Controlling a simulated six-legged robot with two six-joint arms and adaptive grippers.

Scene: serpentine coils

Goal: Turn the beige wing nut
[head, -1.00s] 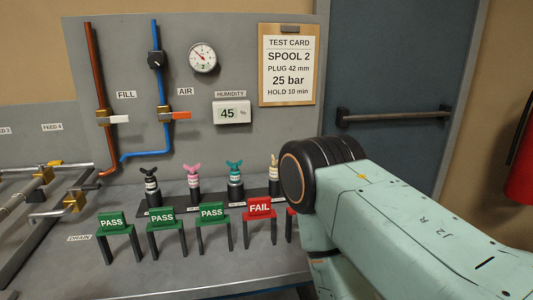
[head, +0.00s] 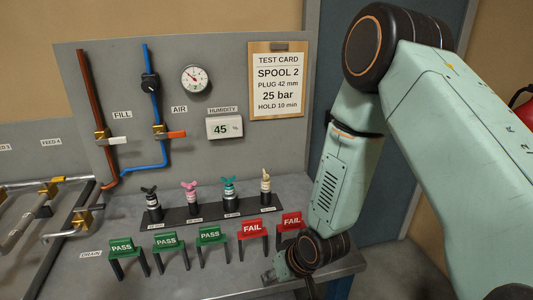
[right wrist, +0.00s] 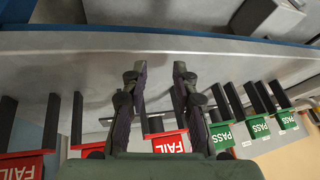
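The beige wing nut (head: 265,174) tops the rightmost plug of a dark rack (head: 208,211) on the grey bench in the head view. It stands upright, with the lower arm link to its right. My right gripper (right wrist: 160,75) shows in the right wrist view with its two fingers apart and nothing between them. I cannot make out the beige nut in the right wrist view. My left gripper is not in view.
Black, pink (head: 189,186) and teal (head: 229,184) wing nuts stand left of the beige one. A panel with pipes and a gauge (head: 195,79) rises behind.

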